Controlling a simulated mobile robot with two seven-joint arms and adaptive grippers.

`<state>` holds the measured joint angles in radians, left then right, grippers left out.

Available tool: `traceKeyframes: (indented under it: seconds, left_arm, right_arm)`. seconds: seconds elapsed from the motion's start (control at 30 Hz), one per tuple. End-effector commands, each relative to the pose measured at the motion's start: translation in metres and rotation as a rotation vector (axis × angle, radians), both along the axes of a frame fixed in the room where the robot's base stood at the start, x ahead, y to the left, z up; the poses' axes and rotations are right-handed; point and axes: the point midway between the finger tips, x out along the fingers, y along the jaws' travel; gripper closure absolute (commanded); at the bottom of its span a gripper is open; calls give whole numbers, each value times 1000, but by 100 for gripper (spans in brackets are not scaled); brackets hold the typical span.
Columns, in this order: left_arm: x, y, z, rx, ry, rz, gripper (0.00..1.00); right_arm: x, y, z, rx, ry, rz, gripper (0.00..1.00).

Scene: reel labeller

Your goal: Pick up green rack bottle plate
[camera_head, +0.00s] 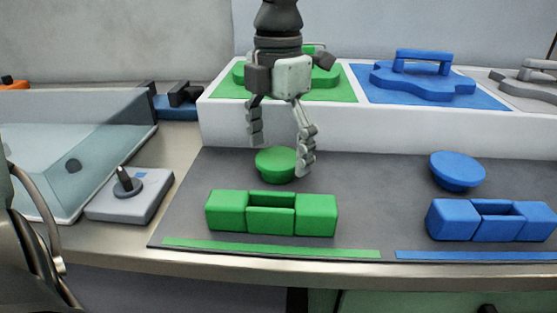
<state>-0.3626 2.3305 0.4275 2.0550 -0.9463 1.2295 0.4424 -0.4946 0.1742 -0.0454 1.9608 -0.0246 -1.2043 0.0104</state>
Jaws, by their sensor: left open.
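A green round piece (276,165) with a flat, wide top stands on the dark grey mat. My left gripper (280,152) points down over it, open and empty, with one finger on each side of its top. The right finger overlaps the piece's right edge in the picture, and I cannot tell whether it touches. In front is a green block piece (271,213) with an open middle. Behind, a green lobed plate (328,79) with a handle lies on a green panel on the white rack (390,130), partly hidden by my gripper. My right gripper is out of view.
A blue round piece (457,171), a blue block piece (490,220) and a blue lobed plate with a handle (422,82) stand to the right. A grey box with a dark knob (129,195) and a clear-sided bin (70,160) are left. The mat between green and blue pieces is bare.

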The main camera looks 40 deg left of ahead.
Motion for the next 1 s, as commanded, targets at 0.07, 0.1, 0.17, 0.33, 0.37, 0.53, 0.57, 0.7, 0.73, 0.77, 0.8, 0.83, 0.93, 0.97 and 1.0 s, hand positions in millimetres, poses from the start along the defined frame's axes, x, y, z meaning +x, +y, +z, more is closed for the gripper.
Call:
traceKeyframes:
  seconds: [0.07,0.1,0.17,0.33,0.37,0.53,0.57,0.7,0.73,0.77,0.8,0.83,0.93,0.97,1.0]
  left_arm:
    - [-1,0,-10,-1,2,0,12]
    - [-1,0,-13,-1,1,0,12]
    - [0,0,-16,-2,-1,0,12]
    - [0,0,-17,-3,-2,0,12]
    - [0,0,-17,-3,-2,0,12]
    - [0,0,-17,-3,-2,0,31]
    - [0,0,-17,-3,-2,0,34]
    - [0,0,-17,-3,-2,0,52]
    - [0,0,-17,-3,-2,0,55]
    - [0,0,-17,-3,-2,0,59]
    - [0,0,-17,-3,-2,0,64]
    - [0,0,-17,-3,-2,0,68]
    - [0,0,-16,-3,-2,0,68]
    - [0,0,-16,-3,-2,0,68]
    - [0,0,-16,-3,-2,0,68]
  right_arm:
    - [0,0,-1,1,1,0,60]
    - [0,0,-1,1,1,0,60]
    - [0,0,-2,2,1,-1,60]
    - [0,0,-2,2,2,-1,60]
    - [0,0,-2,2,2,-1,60]
    - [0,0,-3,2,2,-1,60]
    - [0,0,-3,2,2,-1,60]
    - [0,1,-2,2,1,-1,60]
    - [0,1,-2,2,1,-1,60]
    - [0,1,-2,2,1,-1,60]
    - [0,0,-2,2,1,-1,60]
    - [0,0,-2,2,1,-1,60]
    - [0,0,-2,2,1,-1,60]
    - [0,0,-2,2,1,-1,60]
    - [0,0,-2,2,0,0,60]
